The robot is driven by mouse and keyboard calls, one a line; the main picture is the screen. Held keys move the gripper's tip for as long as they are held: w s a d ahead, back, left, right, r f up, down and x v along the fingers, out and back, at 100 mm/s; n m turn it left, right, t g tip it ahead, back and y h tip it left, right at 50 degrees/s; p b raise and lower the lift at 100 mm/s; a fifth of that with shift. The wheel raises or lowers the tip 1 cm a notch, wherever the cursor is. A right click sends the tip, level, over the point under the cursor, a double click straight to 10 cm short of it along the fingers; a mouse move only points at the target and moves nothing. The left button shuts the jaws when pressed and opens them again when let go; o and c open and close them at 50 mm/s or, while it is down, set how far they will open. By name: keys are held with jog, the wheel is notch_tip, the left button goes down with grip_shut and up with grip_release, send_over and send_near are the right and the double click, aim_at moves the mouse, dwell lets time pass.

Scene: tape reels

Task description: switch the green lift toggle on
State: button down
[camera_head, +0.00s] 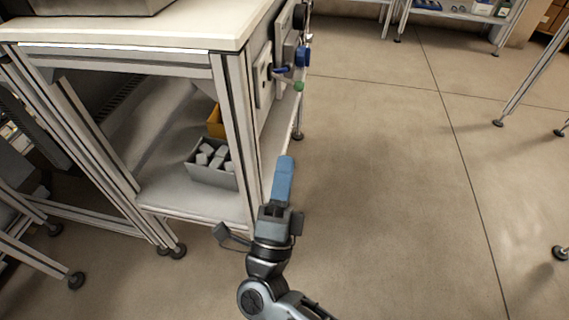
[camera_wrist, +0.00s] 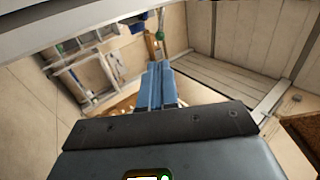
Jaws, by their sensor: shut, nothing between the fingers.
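The green lift toggle (camera_head: 298,86) shows as a small green ball-ended lever sticking out from the side panel of the workbench, low on the panel. Whether it is on or off I cannot tell. My gripper (camera_head: 285,160) has blue fingers, shut with nothing between them, and points up toward the panel. Its tips are apart from the toggle, below it in the picture. In the wrist view the shut fingers (camera_wrist: 159,68) are in the middle, and a small green knob (camera_wrist: 160,36) shows just beyond their tips.
A blue knob (camera_head: 302,57) and a blue lever (camera_head: 281,70) sit close above the toggle on the same panel. The workbench (camera_head: 215,28) has a lower shelf with a grey bin (camera_head: 209,176) of blocks and a yellow bin (camera_head: 215,122). The floor (camera_head: 380,180) to the right is clear.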

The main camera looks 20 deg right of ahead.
aim_at(299, 90)
jog(key=x, duration=1.1)
jog(key=shift+r+n, duration=0.2)
jog(key=shift+n, duration=0.1)
jog(key=shift+d+r+n+t+y+p, duration=0.1)
jog(key=shift+d+n+t+y+p, duration=0.05)
jog(key=shift+n+t+y+p, duration=0.35)
jog(key=shift+r+n+p, duration=0.15)
jog(key=shift+n+p, duration=0.15)
jog(key=n+y+p, duration=0.2)
jog(key=r+n+t+y+p, duration=0.1)
jog(key=n+y+p, duration=0.1)
jog(key=n, duration=0.1)
jog(key=d+r+n+t+y+p, duration=0.1)
jog(key=n+y+p, duration=0.1)
jog(key=n, duration=0.1)
jog(key=shift+s+r+y, duration=0.2)
jog(key=shift+s+y, duration=0.1)
jog(key=shift+s, duration=0.05)
